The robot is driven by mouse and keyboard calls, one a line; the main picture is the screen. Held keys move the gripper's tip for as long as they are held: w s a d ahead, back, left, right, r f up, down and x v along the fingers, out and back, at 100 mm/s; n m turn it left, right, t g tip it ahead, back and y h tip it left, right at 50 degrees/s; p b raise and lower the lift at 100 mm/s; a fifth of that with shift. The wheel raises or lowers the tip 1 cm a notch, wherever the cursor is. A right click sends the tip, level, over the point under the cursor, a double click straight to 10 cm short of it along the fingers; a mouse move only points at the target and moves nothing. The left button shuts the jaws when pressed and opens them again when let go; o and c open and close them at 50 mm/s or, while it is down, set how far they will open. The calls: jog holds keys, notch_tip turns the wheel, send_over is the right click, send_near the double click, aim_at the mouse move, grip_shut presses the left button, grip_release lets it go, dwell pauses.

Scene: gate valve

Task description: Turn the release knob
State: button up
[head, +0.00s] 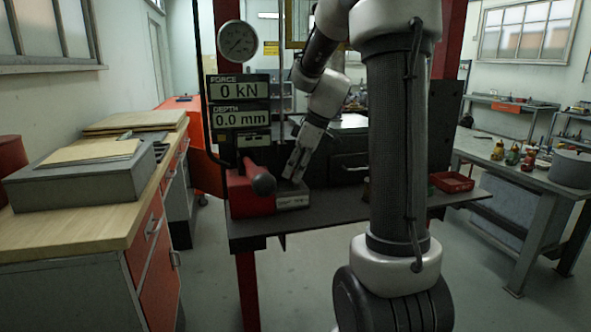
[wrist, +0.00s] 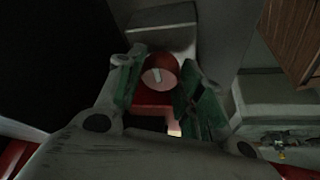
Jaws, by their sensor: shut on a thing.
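The release knob (wrist: 160,78) is a small round red knob with a pale face and a white mark, seen between my fingertips in the wrist view. My gripper (wrist: 162,64) has its green-padded fingers on either side of the knob and is shut on it. In the head view my gripper (head: 293,174) points down at the right side of a red pump block (head: 248,197) with a dark round-ended handle (head: 262,181). The knob cannot be made out in the head view.
A display panel (head: 240,103) reads 0 kN and 0.0 mm, below a round gauge (head: 237,41). A wooden-topped bench (head: 85,228) stands left. A red tray (head: 451,182) sits on the right of the press table (head: 330,215). A grey workbench (head: 530,185) stands further right.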

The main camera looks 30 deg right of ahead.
jog(key=o, duration=1)
jog(key=v, duration=1.2)
